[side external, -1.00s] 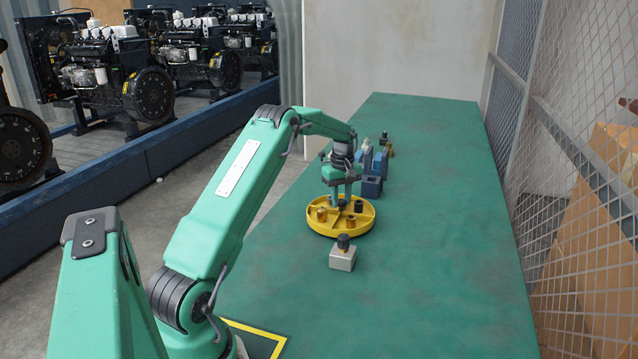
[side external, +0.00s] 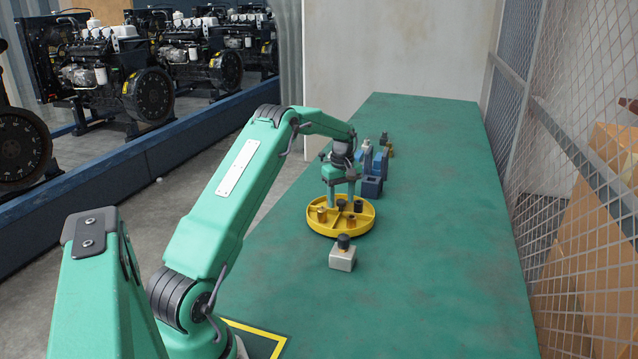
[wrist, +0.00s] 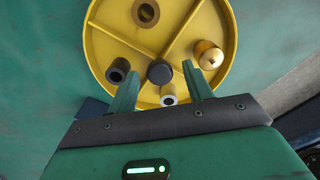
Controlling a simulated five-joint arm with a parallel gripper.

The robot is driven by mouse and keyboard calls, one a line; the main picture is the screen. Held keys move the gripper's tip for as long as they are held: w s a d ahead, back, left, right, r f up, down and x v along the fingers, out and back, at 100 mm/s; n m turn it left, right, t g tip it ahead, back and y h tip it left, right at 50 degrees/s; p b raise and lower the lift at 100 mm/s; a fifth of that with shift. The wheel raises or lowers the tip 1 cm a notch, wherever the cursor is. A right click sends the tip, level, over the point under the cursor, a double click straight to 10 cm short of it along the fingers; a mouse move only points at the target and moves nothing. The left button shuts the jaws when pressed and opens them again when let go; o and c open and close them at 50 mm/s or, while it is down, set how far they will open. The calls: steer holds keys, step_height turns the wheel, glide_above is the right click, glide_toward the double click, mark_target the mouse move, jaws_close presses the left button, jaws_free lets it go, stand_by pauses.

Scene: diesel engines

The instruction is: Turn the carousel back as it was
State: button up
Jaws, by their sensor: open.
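The carousel is a round yellow tray (side external: 313,227) with divider ribs and a raised rim, lying on the green table; it also shows in the wrist view (wrist: 98,42). A dark round knob (wrist: 160,73) stands at its centre. Its compartments hold a brass domed piece (wrist: 209,56), a dark ring (wrist: 118,70), a pale grey ring (wrist: 168,94) and a brown-rimmed dark ring (wrist: 146,13). My gripper (side external: 341,205) points down over the carousel, open. In the wrist view its fingertips (wrist: 160,70) are on either side of the knob, with gaps.
A grey block (side external: 343,260) with a dark round top stands just in front of the carousel. Blue blocks (side external: 372,187) and small parts stand close behind it. The table's right side is clear. A wire mesh fence (side external: 565,150) runs along the right.

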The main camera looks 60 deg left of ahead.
mark_target(343, 202)
steer(key=shift+r, duration=3.9)
steer(key=s+d+r+m+t, duration=0.1)
steer(key=s+d+r+m, duration=0.25)
steer(key=d+r, duration=0.55)
steer(key=s+d+r+m+t, duration=0.1)
steer(key=s+d+r+m, duration=0.35)
steer(key=d, duration=0.75)
steer(key=s+d+f+m+t, duration=0.1)
steer(key=s+d+m, duration=0.4)
steer(key=s+d, duration=0.2)
steer(key=s+d+f+m+t, duration=0.1)
steer(key=s+d+m+t, duration=0.1)
steer(key=s+d+m, duration=0.3)
steer(key=s+d, duration=0.3)
steer(key=s, duration=0.3)
steer(key=shift+s+f+t, duration=0.2)
steer(key=shift+f+t, duration=0.1)
